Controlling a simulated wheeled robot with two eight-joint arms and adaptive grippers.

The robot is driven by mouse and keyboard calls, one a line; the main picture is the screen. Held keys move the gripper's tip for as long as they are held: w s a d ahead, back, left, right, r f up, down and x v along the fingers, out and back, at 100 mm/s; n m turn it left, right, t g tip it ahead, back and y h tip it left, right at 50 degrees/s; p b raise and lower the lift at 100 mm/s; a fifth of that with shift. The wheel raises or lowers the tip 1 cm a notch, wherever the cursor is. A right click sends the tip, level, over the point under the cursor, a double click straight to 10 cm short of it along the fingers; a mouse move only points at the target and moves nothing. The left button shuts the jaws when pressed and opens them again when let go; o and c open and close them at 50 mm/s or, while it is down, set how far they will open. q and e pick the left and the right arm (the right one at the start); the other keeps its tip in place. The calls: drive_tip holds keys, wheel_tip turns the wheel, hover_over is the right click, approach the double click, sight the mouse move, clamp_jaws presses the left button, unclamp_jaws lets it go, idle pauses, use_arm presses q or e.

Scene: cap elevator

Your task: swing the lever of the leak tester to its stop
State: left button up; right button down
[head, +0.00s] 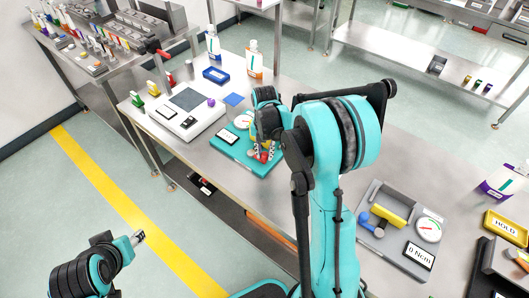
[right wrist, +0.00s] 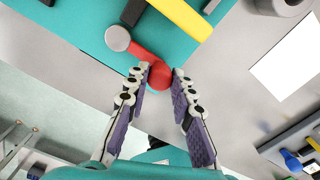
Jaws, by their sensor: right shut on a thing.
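The leak tester is a teal plate (head: 224,148) with a round gauge (head: 243,121) and a white label, on the steel table. It also shows in the right wrist view (right wrist: 85,22), with a yellow bar (right wrist: 182,18) above it. The lever (right wrist: 140,52) is a red rod running from a grey round pivot (right wrist: 118,38) to a red ball knob (right wrist: 162,77). My right gripper (right wrist: 161,78) is shut on the red knob, which sits between its fingertips. In the head view my right gripper (head: 263,155) partly hides the tester. My left gripper (head: 138,237) is low at the left, away from the table; its jaw opening is unclear.
A white device (head: 192,112) and a blue tray (head: 216,75) stand left of and behind the tester. White bottles (head: 253,58) stand at the back. A grey device with a yellow bar (head: 388,215) and a "0 Ncm" label is to the right.

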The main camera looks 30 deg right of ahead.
drive_tip(key=c, duration=1.3)
unclamp_jaws()
wheel_tip(320, 180, up, 12)
drive_tip(key=s+a+m+t, duration=0.2)
drive_tip(key=s+m, duration=0.4)
drive_tip(key=m, duration=0.3)
drive_tip(key=s+a+m+t, duration=0.2)
drive_tip(key=s+a+m, duration=0.3)
drive_tip(key=m, duration=0.4)
drive_tip(key=s+a+m+t, duration=0.3)
drive_tip(key=s+m, duration=0.4)
drive_tip(key=m, duration=0.2)
drive_tip(key=shift+s+a+r+m, duration=0.1)
drive_tip(key=shift+a+r+m, duration=0.1)
drive_tip(key=shift+m, duration=0.2)
